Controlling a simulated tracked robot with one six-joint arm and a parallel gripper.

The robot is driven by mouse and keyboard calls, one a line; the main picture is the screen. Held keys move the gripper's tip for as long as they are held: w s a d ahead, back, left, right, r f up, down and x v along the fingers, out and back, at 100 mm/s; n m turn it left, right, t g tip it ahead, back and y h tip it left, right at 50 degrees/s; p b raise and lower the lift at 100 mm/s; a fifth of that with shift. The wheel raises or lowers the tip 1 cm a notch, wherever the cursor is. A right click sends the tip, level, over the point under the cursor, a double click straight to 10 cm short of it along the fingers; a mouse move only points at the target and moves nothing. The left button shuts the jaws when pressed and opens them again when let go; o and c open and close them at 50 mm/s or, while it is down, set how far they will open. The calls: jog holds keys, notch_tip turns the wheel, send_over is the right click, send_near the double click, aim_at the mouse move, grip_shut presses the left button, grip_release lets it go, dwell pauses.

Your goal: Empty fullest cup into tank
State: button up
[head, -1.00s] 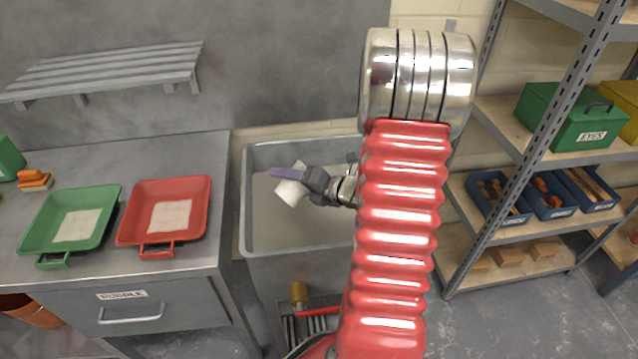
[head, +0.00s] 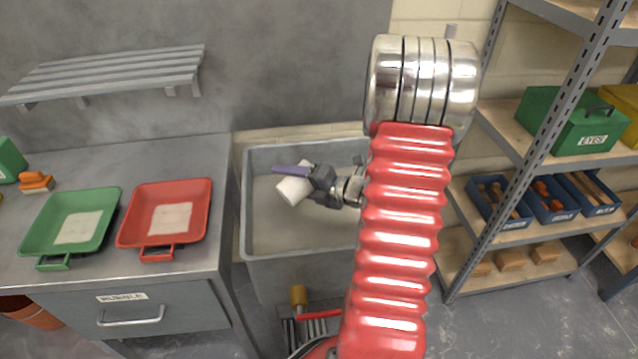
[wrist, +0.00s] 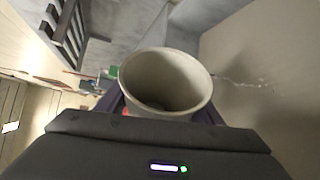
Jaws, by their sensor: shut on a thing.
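My gripper (head: 305,178) is shut on a white cup (head: 293,190) and holds it over the grey tank (head: 262,152). The cup is tilted in the head view. The wrist view shows the cup (wrist: 140,78) from its mouth side, between the purple fingers; its inside looks empty as far as I can see, though the bottom is shaded. The tank (wrist: 270,70) fills the right of the wrist view, with a thin pale streak of specks on its surface. No other cup shows in either view.
A bench left of the tank bears a green tray (head: 98,205) and a red tray (head: 190,192). A slatted shelf (head: 110,75) is on the wall above it. A shelf rack (head: 545,140) with blue bins and a green case (head: 575,120) stands at the right.

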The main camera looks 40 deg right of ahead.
jog(key=shift+d+r+m, duration=0.3)
jog(key=shift+d+r, duration=0.05)
jog(key=shift+d, duration=0.2)
jog(key=shift+d+r+y+b, duration=0.1)
jog(key=shift+d+y+b, duration=0.15)
jog(key=shift+b, duration=0.25)
jog(key=shift+d+r+m+t+y+b, duration=0.2)
jog(key=shift+r+m+t+y+b, duration=0.25)
jog(key=shift+m+b, duration=0.4)
jog(key=shift+d+r+m, duration=0.2)
jog(key=shift+m, duration=0.25)
dwell(0.3)
